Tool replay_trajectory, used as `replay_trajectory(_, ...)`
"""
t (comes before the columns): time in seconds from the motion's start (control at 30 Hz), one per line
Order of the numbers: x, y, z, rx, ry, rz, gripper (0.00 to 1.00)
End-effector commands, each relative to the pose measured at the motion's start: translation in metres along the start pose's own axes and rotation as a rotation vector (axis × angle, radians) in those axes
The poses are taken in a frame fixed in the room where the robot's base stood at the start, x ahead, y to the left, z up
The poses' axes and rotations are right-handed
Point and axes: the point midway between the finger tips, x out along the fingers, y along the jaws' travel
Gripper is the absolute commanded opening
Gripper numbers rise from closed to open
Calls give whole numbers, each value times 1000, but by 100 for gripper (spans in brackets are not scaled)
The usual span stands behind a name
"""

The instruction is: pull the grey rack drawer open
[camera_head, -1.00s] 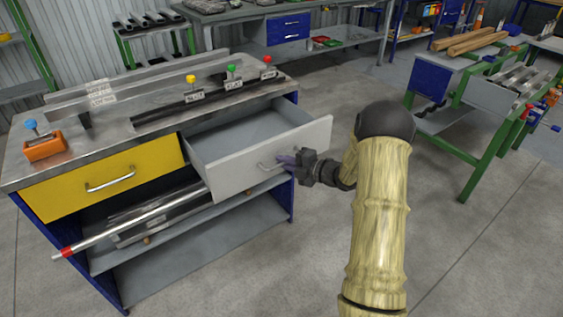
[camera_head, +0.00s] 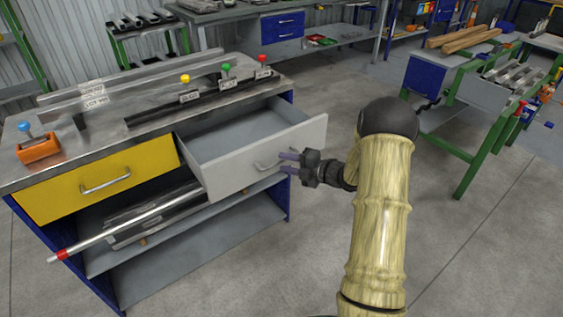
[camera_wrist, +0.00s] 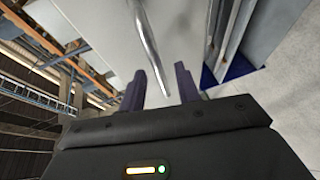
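The grey rack drawer (camera_head: 225,173) is pulled well out of the right side of the bench, and its empty inside shows. Its bar handle (camera_head: 272,160) is on the front panel, and the handle also shows in the wrist view (camera_wrist: 148,45). My gripper (camera_head: 285,162) is just in front of the handle with its two purple fingers spread apart. In the wrist view my gripper (camera_wrist: 160,76) is open, with the handle ahead and its near end between the fingers in the picture. The fingers do not appear clamped on it.
A shut yellow drawer (camera_head: 135,170) is left of the grey one. The bench top (camera_head: 110,142) carries an orange block (camera_head: 38,149) and several coloured knobs. A red-tipped bar (camera_head: 105,235) sticks out below. A green-legged table (camera_head: 480,140) stands right, with clear floor between.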

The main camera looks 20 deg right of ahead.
Motion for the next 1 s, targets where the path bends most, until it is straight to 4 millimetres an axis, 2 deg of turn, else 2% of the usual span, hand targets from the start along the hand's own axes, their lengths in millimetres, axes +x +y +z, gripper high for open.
replay_trajectory(0.1, -25, 0, 1, 1, -4, -1, 33)
replay_trajectory(0.6, -124, 0, 0, 1, -3, 1, 33)
replay_trajectory(0.8, -145, 0, 0, 1, 0, 0, 33)
replay_trajectory(1.0, -148, 0, 0, 0, 2, 0, 33)
